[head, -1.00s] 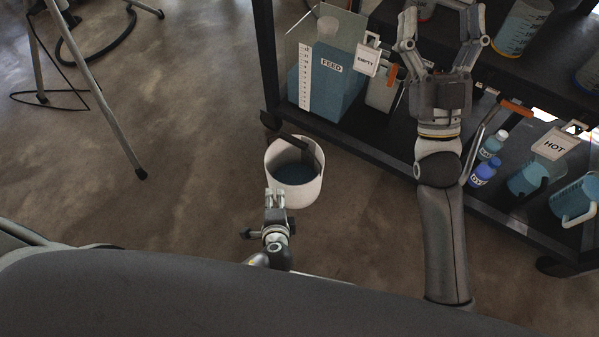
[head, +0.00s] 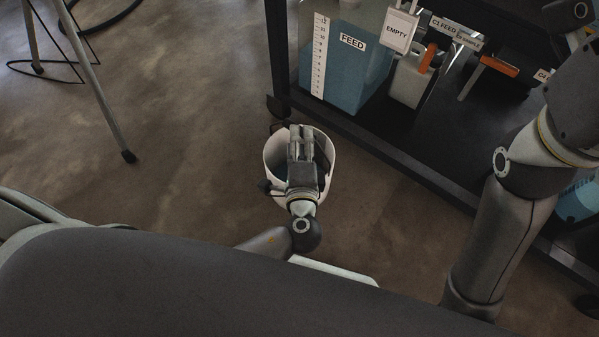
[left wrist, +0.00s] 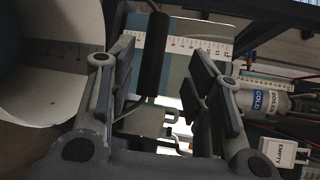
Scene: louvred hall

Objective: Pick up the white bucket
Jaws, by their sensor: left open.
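The white bucket (head: 326,170) stands on the floor, with its inside partly hidden by my left gripper (head: 301,136), which is over it. The bucket's white wall (left wrist: 60,20) shows at the left of the left wrist view. There, a black bar-like handle grip (left wrist: 151,55) appears between the spread fingers of my left gripper (left wrist: 160,58). The gripper is open; I cannot tell whether a finger touches the grip. My right arm is at the right of the head view; only part of its gripper (head: 568,13) shows at the top edge.
A dark shelf rack (head: 385,150) stands right behind the bucket, holding a blue FEED tank (head: 350,75), an EMPTY tag (head: 399,32) and a white jug (head: 410,82). A tripod leg (head: 95,85) stands at left. The floor between it and the bucket is clear.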

